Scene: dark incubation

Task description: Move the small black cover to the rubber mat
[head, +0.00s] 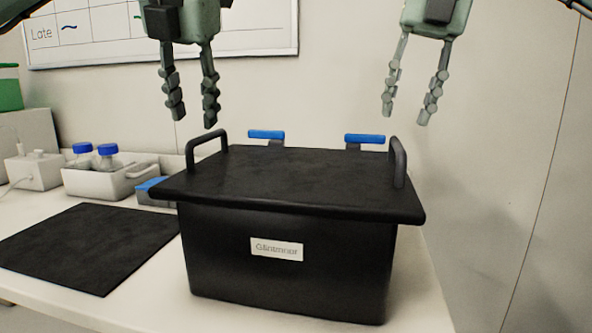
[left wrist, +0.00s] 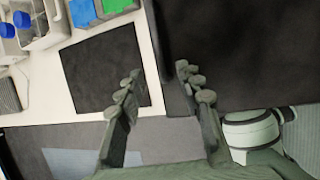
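A black cover (head: 290,178) lies flat on a black box (head: 230,265) with a white label; it has an upright handle at each end, the left handle (head: 207,143) and the right handle (head: 398,160). The cover fills the upper right of the left wrist view (left wrist: 245,50). The dark rubber mat (head: 90,245) lies bare on the bench to the left; it also shows in the left wrist view (left wrist: 103,72). My left gripper (head: 193,120) is open and empty above the left handle. My right gripper (head: 405,117) is open and empty above the right handle. Neither touches the cover.
Two blue-capped bottles (head: 106,156) stand in a white tray (head: 95,182) behind the mat. A small blue-topped box (head: 152,190) sits close to the cover's left edge. Two blue-topped items (head: 266,135) show behind the box. A wall (head: 500,170) rises on the right.

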